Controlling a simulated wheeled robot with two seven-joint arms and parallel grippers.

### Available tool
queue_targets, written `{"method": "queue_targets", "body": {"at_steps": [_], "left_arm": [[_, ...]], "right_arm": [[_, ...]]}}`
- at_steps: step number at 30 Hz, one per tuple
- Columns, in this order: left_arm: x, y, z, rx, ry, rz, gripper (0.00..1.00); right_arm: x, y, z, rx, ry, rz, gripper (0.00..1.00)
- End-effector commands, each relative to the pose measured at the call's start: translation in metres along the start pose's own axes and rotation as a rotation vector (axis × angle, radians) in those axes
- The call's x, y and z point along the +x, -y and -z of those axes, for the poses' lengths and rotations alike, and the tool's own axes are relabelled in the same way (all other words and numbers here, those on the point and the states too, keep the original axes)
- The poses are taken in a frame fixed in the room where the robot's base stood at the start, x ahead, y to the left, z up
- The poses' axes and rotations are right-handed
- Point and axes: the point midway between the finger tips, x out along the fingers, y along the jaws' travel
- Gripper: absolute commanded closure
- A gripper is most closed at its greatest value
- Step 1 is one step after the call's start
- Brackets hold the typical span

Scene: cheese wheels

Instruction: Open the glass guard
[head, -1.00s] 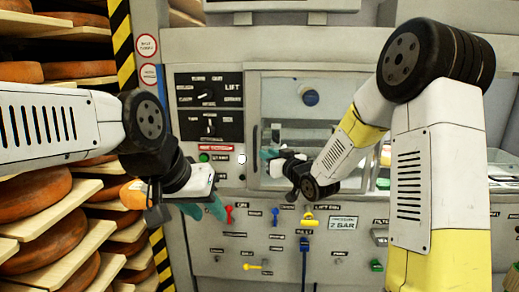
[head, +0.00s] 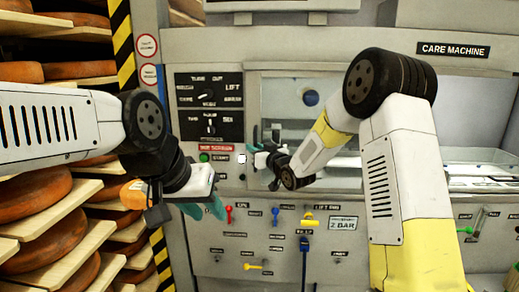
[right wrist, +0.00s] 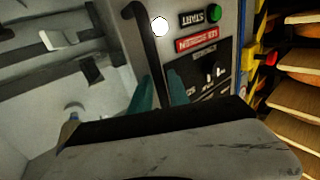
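The glass guard (head: 285,92) is a clear framed panel on the machine front in the head view; its right part is hidden behind my right arm. A dark vertical bar handle (right wrist: 147,45) is at its edge in the right wrist view. My right gripper (head: 266,140) is at the guard's left edge. Its teal fingers (right wrist: 160,88) stand apart on either side of the handle's lower part; I cannot tell if they touch it. My left gripper (head: 205,209) hangs low before the control panel, teal fingers apart, nothing seen between them.
A black dial panel (head: 209,106) and green start button (head: 204,157) are left of the guard. Coloured levers, including a yellow one (head: 307,217), are below. Shelves of cheese wheels (head: 45,193) stand at the left. An open bay is under the CARE MACHINE sign (head: 453,50).

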Motion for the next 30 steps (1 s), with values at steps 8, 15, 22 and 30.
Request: {"method": "queue_targets", "body": {"at_steps": [8, 15, 22, 30], "left_arm": [[0.0, 0.0, 0.0, 0.0, 0.0, 0.0, 0.64], [0.0, 0.0, 0.0, 0.0, 0.0, 0.0, 0.64], [0.0, 0.0, 0.0, 0.0, 0.0, 0.0, 0.64], [0.0, 0.0, 0.0, 0.0, 0.0, 0.0, 0.64]], "right_arm": [[-0.0003, 0.0, 0.0001, 0.0, 0.0, 0.0, 1.0], [-0.0004, 0.0, 0.0001, 0.0, 0.0, 0.0, 1.0], [-0.0005, 0.0, 0.0, 0.0, 0.0, 0.0, 1.0], [-0.0005, 0.0, 0.0, 0.0, 0.0, 0.0, 1.0]]}}
